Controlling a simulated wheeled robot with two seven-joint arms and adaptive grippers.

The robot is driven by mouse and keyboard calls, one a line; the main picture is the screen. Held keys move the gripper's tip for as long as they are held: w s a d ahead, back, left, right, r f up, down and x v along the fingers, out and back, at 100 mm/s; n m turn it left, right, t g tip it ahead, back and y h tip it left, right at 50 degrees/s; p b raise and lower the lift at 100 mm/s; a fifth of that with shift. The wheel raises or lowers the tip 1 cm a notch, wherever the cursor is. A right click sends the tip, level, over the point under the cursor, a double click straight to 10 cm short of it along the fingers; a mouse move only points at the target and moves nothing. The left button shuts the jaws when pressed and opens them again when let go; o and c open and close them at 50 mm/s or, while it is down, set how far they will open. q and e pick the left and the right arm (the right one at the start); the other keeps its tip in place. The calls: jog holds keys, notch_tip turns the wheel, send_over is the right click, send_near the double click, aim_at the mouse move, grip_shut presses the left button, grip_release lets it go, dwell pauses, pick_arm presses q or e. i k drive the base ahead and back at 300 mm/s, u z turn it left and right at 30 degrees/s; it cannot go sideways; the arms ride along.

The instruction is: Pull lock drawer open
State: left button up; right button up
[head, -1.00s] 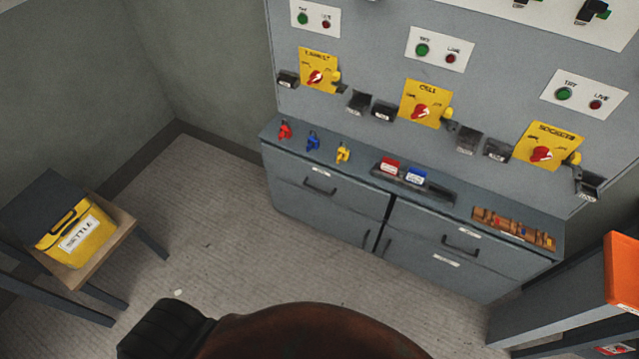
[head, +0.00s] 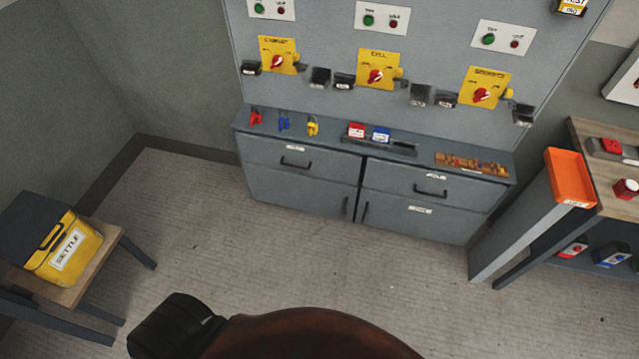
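A grey cabinet stands against the panel, with two drawers side by side at the top. The left drawer (head: 325,164) has a black bar handle (head: 295,163) and a small white label above it. The right drawer (head: 465,191) has a similar handle (head: 430,191) and label. Both drawers look closed. The labels are too small to read surely, so I cannot tell which is the lock drawer. Red (head: 255,117), blue (head: 284,121) and yellow (head: 313,126) padlocks stand on the cabinet top. Neither of my grippers is in view.
Cupboard doors sit below the drawers. Clear floor (head: 280,255) lies before the cabinet. A stool with a yellow box (head: 65,252) marked SETTLE stands at left.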

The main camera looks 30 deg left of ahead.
aim_at(342, 166)
jog(key=z, duration=0.25)
jog(key=k, duration=0.45)
jog(key=u, duration=1.15)
jog(key=i, duration=0.95)
jog(key=u, duration=0.8)
